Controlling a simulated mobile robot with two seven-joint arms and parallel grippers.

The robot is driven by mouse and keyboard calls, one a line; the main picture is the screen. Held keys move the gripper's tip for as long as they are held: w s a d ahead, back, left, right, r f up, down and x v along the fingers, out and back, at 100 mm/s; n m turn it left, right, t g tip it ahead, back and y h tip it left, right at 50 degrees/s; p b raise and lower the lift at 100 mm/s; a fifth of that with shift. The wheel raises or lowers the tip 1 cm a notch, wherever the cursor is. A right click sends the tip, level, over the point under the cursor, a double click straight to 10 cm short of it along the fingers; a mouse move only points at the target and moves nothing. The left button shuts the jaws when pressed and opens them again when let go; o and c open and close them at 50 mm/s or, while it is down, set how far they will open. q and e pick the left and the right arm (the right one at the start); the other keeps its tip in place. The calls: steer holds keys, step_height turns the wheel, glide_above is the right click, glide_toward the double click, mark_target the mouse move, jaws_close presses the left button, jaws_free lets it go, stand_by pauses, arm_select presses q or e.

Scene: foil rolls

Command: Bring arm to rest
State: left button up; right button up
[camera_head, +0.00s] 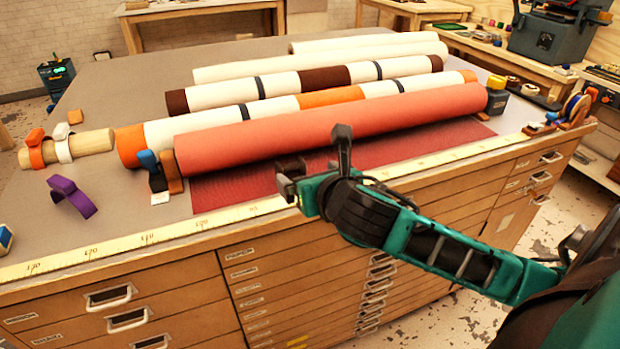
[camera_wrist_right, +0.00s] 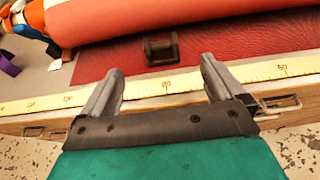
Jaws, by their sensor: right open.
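My right gripper (camera_head: 287,187) comes in from the right over the front edge of the drawer cabinet's top. Its two fingers stand apart with nothing between them in the right wrist view (camera_wrist_right: 158,80). A large coral-red roll (camera_head: 330,124) lies across the top behind the gripper, apart from it. A dark red mat (camera_head: 235,191) lies flat under and in front of that roll. A small dark brown block (camera_wrist_right: 161,48) sits on the mat in the right wrist view, beyond the fingertips. My left gripper is not in view.
More rolls, white (camera_head: 320,62) and orange-banded (camera_head: 277,108), lie behind. A purple clip (camera_head: 72,197) and a wooden rod (camera_head: 92,142) with clips lie at left. A yellow measuring tape (camera_head: 120,245) runs along the front edge. Blue and brown supports (camera_head: 150,168) stand at the roll's left end.

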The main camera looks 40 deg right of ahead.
stand_by(0.5)
steer(key=s+a+f+m+g+y, duration=0.1)
steer(key=s+a+f+m+g, duration=0.2)
steer(key=s+f+m, duration=0.5)
steer(key=s+a+f+m+g+y, duration=0.1)
steer(key=s+a+f+m+g, duration=0.15)
steer(key=s+m, duration=0.7)
steer(key=s+a+f+m+g+y, duration=0.1)
steer(key=s+a+f+m+g, duration=0.3)
steer(key=m, duration=0.9)
steer(key=w+a+f+t+y, duration=0.1)
steer(key=w+f+t+y, duration=0.1)
steer(key=w+f+t, duration=0.5)
steer(key=shift+w+a+f, duration=0.3)
steer(key=shift+w+f, duration=0.3)
steer(key=shift+f, duration=0.95)
